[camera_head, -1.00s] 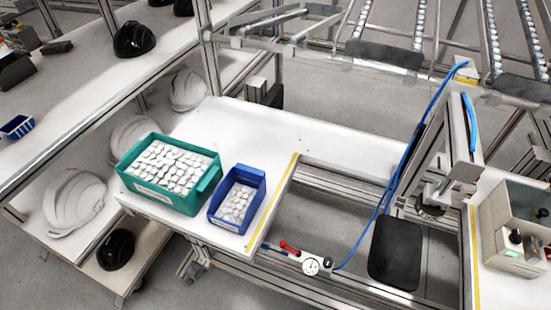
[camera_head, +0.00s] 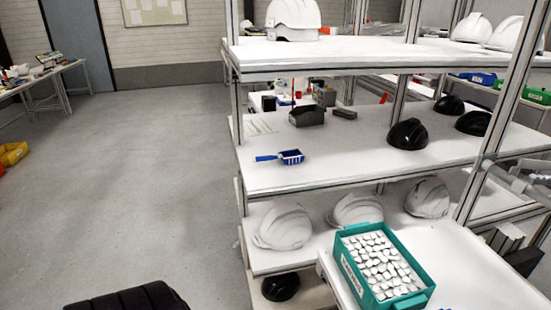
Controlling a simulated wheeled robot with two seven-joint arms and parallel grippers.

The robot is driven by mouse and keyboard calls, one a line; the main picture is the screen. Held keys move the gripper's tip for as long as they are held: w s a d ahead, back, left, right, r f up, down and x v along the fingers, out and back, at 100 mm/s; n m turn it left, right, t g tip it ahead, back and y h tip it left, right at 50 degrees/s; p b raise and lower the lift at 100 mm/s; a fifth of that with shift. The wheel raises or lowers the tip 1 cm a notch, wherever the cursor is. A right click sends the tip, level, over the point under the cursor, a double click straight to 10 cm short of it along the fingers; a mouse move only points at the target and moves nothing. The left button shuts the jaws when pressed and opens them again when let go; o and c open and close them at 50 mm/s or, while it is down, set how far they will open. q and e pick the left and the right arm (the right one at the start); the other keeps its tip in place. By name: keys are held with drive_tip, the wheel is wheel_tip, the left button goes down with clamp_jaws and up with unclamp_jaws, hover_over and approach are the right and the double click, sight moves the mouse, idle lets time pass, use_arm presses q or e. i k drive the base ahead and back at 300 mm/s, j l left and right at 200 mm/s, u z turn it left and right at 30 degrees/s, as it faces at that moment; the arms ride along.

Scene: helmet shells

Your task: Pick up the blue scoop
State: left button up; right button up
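The blue scoop (camera_head: 291,157) lies on the white middle shelf (camera_head: 340,172) of the rack, near its left front part. Its handle points left and its scoop end is to the right. Nothing touches it. Neither of my grippers shows in the head view.
A dark grey holder (camera_head: 307,116) sits behind the scoop. Black helmet shells (camera_head: 408,134) stand to its right, white shells (camera_head: 284,226) on the shelf below. A teal bin (camera_head: 380,265) of white pieces is at front right. The floor (camera_head: 130,200) at left is largely open.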

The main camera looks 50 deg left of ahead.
sight(276, 158)
drive_tip(key=u, duration=1.6)
drive_tip(key=j+z, duration=0.95)
drive_tip(key=k+j+z, duration=0.15)
drive_tip(key=j+z, duration=0.15)
drive_tip(key=z, duration=0.15)
